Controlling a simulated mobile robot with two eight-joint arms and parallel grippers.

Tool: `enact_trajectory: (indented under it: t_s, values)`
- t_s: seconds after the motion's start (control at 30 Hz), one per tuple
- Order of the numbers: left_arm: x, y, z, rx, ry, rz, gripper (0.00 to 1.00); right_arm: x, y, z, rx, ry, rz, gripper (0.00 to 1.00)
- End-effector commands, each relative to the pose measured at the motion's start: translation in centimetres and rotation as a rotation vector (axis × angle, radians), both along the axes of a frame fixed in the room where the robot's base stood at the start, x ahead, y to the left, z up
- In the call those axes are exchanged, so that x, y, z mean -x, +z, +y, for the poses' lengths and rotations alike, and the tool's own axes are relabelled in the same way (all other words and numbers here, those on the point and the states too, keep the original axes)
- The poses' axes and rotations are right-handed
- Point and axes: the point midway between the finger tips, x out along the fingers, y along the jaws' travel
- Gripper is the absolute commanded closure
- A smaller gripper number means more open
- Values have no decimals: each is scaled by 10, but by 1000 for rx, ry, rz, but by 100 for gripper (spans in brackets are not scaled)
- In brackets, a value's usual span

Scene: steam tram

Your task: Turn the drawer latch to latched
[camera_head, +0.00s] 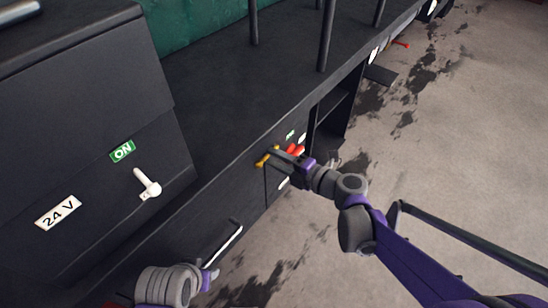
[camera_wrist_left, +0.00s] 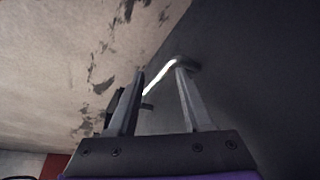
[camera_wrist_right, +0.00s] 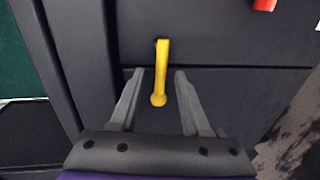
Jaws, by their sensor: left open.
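The yellow drawer latch (camera_wrist_right: 160,78) is a short lever on the dark panel. In the right wrist view it points down toward my gripper, across the seam between two panels. In the head view the latch (camera_head: 265,158) is partly covered by my right gripper (camera_head: 277,156). My right gripper (camera_wrist_right: 159,74) is open, with one finger on each side of the latch and gaps on both sides. My left gripper (camera_wrist_left: 160,72) is open at a metal bar handle (camera_wrist_left: 160,78), which shows between its fingers. In the head view the handle (camera_head: 226,241) is just above my left gripper.
A red part (camera_head: 296,149) sits beside the latch; it also shows in the right wrist view (camera_wrist_right: 264,5). A white switch lever (camera_head: 147,184) is on the box at left, near a green ON label (camera_head: 122,151). The stained floor (camera_head: 480,130) at right is open.

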Motion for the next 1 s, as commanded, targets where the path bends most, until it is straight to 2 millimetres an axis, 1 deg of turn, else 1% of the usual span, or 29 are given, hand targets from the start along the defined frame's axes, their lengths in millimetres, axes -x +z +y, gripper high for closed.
enact_trajectory:
  t_s: [0.17, 0.27, 0.6, 0.7, 0.83, 1.0]
  values:
    - [0, 1, 0, 0, 0, 0, 50, 1, 0, -2, 1, -1, -1, 53]
    - [0, 3, 0, 0, 0, -1, 50, 7, 3, -10, 1, -2, -1, 53]
    - [2, 17, 0, 0, 0, -5, 50, 45, 17, -64, 1, -4, 0, 53]
    - [2, 19, 0, 0, 0, -6, 50, 53, 19, -75, 1, -4, 0, 53]
    - [3, 21, 0, 0, 0, -6, 50, 60, 21, -84, 0, -2, 0, 53]
    - [3, 21, 0, 0, 0, -6, 50, 62, 21, -86, 0, 0, 0, 53]
